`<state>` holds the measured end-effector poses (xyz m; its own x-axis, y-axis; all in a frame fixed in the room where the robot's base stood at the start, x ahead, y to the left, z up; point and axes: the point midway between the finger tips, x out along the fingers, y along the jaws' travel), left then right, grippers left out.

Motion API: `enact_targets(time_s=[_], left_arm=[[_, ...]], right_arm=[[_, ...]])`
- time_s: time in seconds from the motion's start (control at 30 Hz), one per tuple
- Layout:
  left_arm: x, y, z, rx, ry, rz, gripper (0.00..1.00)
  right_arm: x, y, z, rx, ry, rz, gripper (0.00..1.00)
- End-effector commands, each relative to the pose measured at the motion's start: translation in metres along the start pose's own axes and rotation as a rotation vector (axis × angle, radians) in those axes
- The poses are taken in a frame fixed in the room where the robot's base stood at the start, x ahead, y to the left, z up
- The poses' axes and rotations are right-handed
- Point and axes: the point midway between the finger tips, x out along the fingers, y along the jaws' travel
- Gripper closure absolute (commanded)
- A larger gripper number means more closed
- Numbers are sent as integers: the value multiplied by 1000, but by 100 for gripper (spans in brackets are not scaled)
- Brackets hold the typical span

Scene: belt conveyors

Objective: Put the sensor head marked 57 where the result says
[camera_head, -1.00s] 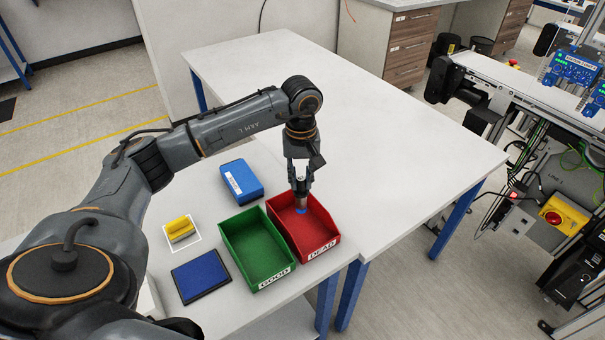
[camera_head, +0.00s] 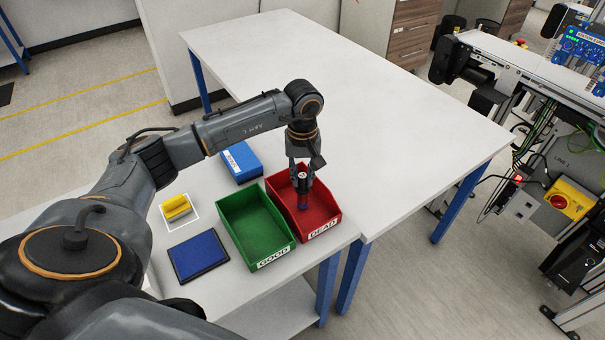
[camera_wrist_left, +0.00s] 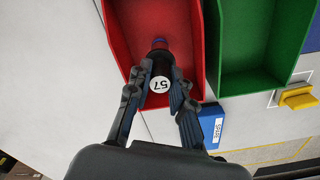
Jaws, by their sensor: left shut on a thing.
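My left gripper (camera_head: 302,180) is over the red bin marked DEAD (camera_head: 329,222), with its fingertips inside or just above the bin. It is shut on the sensor head (camera_wrist_left: 160,68), a dark cylinder with a white round label reading 57 and a blue end. In the head view the sensor head (camera_head: 303,201) points down into the red bin; whether it touches the floor cannot be told. The green bin marked GOOD (camera_head: 287,246) stands right beside the red one and looks empty. My right gripper is not in view.
A blue box with a white label (camera_head: 242,160) lies behind the bins. A yellow block (camera_head: 176,207) sits in a white-outlined square, with a dark blue pad (camera_head: 198,256) in front of it. The white table (camera_head: 400,150) is clear on the right.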

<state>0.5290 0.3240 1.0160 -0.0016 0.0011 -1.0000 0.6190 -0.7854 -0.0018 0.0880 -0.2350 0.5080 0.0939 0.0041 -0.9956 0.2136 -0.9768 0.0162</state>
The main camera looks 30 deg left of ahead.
Motion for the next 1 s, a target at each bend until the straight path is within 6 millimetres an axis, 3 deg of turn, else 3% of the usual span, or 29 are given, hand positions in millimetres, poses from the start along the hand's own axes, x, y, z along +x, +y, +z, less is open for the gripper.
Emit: enact_targets(time_s=[0.07,0.1,0.2,0.23,0.63,1.0], left_arm=[[0,0,0,0,0,0,100],[0,0,0,0,0,0,75],[0,0,0,0,0,0,54],[0,0,0,0,0,0,52],[-8,0,-1,-1,2,1,52],[-82,1,-1,-1,4,3,52]], right_arm=[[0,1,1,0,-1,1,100],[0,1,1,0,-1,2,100],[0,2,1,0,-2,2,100],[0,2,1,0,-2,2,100],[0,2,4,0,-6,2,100],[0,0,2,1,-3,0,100]])
